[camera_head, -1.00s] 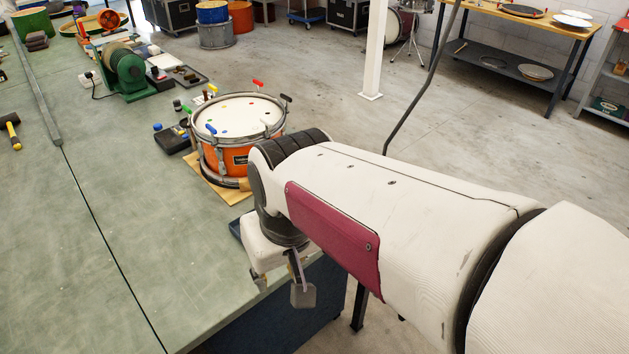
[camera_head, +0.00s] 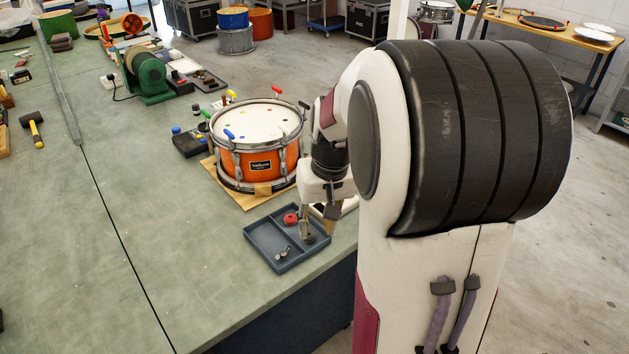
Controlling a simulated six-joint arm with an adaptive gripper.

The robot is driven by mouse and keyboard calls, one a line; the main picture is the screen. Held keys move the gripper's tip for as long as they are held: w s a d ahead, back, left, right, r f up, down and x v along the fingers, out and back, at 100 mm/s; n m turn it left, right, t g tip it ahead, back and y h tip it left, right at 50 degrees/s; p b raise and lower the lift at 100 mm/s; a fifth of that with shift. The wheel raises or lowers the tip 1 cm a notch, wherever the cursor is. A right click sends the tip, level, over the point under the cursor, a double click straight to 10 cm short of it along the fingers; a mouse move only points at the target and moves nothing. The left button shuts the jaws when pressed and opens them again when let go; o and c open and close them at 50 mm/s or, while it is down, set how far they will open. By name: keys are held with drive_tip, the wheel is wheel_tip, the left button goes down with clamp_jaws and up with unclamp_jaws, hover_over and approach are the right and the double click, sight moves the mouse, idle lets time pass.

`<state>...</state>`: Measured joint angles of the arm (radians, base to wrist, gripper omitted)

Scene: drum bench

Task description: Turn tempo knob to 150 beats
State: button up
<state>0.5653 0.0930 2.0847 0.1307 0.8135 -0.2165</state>
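A dark box (camera_head: 188,144) with a small blue knob-like cap (camera_head: 176,130) stands on the bench, left of the orange drum (camera_head: 259,161). I cannot tell whether this cap is the tempo knob, and no beat markings can be read. My gripper (camera_head: 316,233) points down over the right side of a grey-blue tray (camera_head: 254,245), well to the right of and nearer than the box. Its fingers look spread apart, with nothing visible between them. My arm hides the area to the right of the gripper.
The tray has compartments holding a round red item (camera_head: 290,219) and small metal parts (camera_head: 281,253). A green-framed machine (camera_head: 148,75) stands farther back. The bench's front left (camera_head: 150,240) is clear.

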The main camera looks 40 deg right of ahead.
drive_tip(key=w+d+f+n+t, duration=0.1)
drive_tip(key=w+d+f+n, duration=0.1)
drive_tip(key=w+d, duration=0.4)
drive_tip(key=w+d+f+n+t+h, duration=0.1)
drive_tip(key=w+d, duration=0.4)
drive_tip(key=d, duration=0.7)
drive_tip(key=shift+w+f+n, duration=0.4)
drive_tip(key=shift+f, duration=0.25)
drive_tip(key=shift+f, duration=0.15)
drive_tip(key=shift+x, duration=3.75)
drive_tip(key=shift+w, duration=0.15)
drive_tip(key=c, duration=0.8)
